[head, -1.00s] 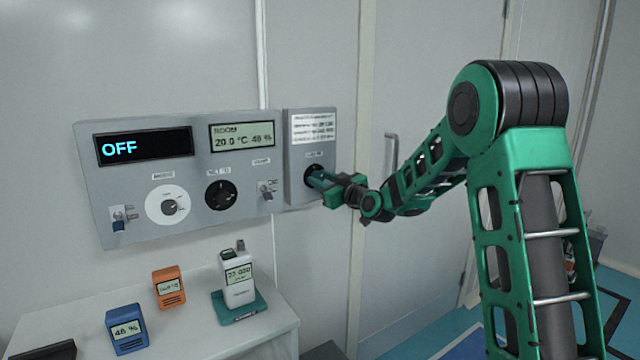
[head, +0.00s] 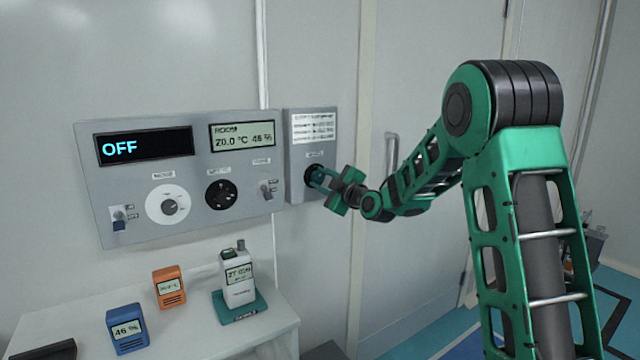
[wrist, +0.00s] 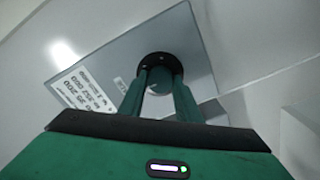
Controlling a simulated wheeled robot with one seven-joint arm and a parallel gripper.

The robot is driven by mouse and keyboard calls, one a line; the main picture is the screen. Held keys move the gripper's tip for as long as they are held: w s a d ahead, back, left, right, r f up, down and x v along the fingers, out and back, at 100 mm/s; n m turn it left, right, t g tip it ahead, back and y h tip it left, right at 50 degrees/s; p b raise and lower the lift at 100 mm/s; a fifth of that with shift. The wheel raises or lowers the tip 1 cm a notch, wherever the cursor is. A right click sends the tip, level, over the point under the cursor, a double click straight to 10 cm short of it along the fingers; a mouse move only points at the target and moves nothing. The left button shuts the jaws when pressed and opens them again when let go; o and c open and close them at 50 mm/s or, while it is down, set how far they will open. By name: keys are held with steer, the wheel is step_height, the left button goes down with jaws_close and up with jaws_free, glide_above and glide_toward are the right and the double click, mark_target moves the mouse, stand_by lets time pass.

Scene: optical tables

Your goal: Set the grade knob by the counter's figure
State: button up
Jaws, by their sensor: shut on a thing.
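The grade knob (head: 310,174) is a dark round knob on a small grey panel (head: 297,192) at the right end of the wall unit. My gripper (head: 320,178) has its green fingers closed around the knob, hiding part of it. In the wrist view the fingers (wrist: 160,88) reach to the knob's black round base (wrist: 160,64). The counter (head: 237,292) is a white handheld device upright in a teal stand on the bench. Its screen (head: 239,274) shows a figure starting with about 27; the rest is blurred. A printed white label (head: 313,127) sits above the knob; its lines are too small to read surely.
The larger grey panel (head: 150,235) has a display (head: 144,146) reading OFF, a room display (head: 242,137), two dials and two switches. An orange block (head: 170,288) and a blue block (head: 127,329) stand on the bench (head: 215,345). A door handle (head: 391,152) is behind my arm.

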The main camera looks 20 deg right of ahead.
steer(key=shift+a+f, duration=0.1)
steer(key=shift+f, duration=0.1)
stand_by(0.3)
steer(key=o, duration=1.1)
steer(key=shift+r, duration=0.1)
steer(key=shift+c, duration=0.2)
steer(key=v, duration=1.1)
steer(key=shift+w, duration=0.1)
